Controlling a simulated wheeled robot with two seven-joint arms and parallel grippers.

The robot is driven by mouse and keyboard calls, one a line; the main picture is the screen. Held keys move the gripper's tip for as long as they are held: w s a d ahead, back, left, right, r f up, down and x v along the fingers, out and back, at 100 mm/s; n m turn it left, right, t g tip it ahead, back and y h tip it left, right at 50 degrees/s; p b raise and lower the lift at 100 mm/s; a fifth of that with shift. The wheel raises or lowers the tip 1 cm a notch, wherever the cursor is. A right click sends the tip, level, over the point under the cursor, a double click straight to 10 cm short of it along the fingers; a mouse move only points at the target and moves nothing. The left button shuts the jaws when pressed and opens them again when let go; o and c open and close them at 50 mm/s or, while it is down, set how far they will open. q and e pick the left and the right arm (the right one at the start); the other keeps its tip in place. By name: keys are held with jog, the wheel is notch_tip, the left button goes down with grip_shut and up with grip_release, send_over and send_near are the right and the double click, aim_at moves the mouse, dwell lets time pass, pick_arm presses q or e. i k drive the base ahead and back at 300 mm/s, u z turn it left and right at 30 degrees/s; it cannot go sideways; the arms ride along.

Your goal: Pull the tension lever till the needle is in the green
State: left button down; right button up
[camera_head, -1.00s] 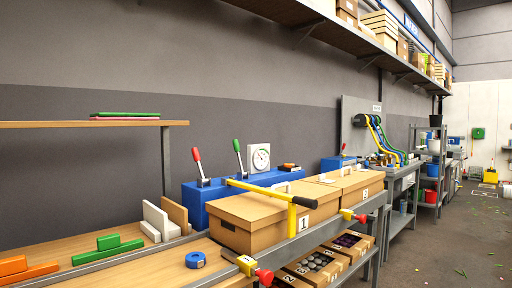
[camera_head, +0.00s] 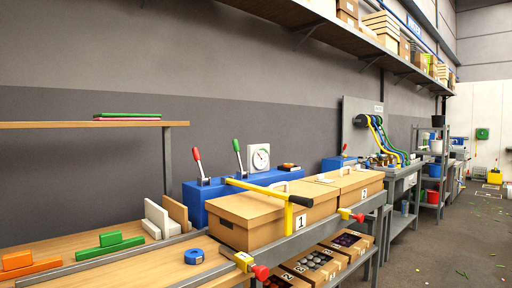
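A white square gauge with a round dial (camera_head: 259,157) stands on a long blue housing (camera_head: 217,193) at the back of the bench. Its needle and any green zone are too small to read. A lever with a red grip (camera_head: 197,155) and a lever with a green grip (camera_head: 237,147) rise from the blue housing, left of the gauge. Another small red-tipped lever (camera_head: 344,149) stands on a blue block farther right. I cannot tell from the picture which one is the tension lever. Neither of my grippers is in view.
Cardboard boxes (camera_head: 262,212) stand in front of the housing, with a yellow bar with a black handle (camera_head: 272,191) across them. A blue tape roll (camera_head: 194,256) lies on the bench.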

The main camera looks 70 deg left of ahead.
aim_at(235, 142)
jog(key=i, duration=0.75)
jog(key=u, duration=1.95)
